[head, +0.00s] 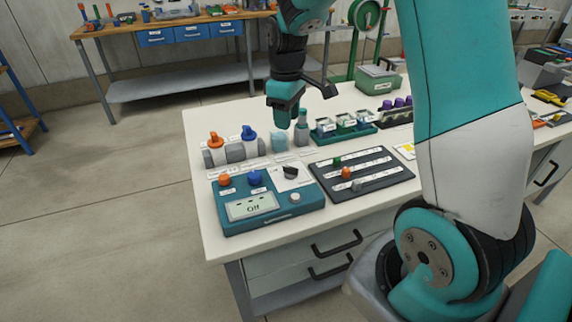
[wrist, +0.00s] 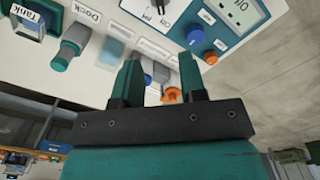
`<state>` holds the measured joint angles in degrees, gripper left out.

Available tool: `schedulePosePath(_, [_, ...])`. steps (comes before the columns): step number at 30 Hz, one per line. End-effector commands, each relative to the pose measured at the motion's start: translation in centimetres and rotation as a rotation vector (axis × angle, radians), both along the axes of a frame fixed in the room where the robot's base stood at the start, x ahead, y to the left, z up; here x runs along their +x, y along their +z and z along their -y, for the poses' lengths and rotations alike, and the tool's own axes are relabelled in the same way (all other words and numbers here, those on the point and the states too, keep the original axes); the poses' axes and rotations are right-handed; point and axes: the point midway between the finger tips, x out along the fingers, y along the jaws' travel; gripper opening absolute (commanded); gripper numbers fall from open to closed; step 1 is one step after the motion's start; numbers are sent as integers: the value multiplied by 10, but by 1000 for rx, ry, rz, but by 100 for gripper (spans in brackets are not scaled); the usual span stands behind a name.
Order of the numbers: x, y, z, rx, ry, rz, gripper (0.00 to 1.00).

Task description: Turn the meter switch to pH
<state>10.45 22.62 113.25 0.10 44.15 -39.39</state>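The meter is a teal box (head: 268,222) with a pale display (head: 252,205) at the front left of the table. Its dark rotary switch (head: 290,172) sits on a white label plate at its upper right. The switch's pointing direction is too small to tell. In the wrist view, part of the meter's display (wrist: 234,14) shows at the top, with small "pH" and "Off" lettering left of it. My gripper (head: 290,122) hangs above the table behind the meter, apart from the switch. In the wrist view my gripper (wrist: 160,65) has its fingers apart with nothing held.
Orange (head: 215,141) and blue (head: 248,133) handled valves stand behind the meter. A dark slotted board (head: 362,174) with sliders lies right of it. A green tray (head: 343,132) is farther right.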

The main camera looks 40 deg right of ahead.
Motion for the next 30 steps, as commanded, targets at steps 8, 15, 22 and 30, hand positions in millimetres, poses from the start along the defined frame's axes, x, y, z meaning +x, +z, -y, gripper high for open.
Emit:
schedulePosePath(8, [-1, -66, -2, 2, 2, -7, 38])
schedulePosePath(15, [-1, -116, -2, 2, 2, -5, 38])
schedulePosePath(22, [0, -140, -2, 1, 2, 0, 38])
schedulePosePath(30, [0, -144, -2, 1, 2, 0, 38])
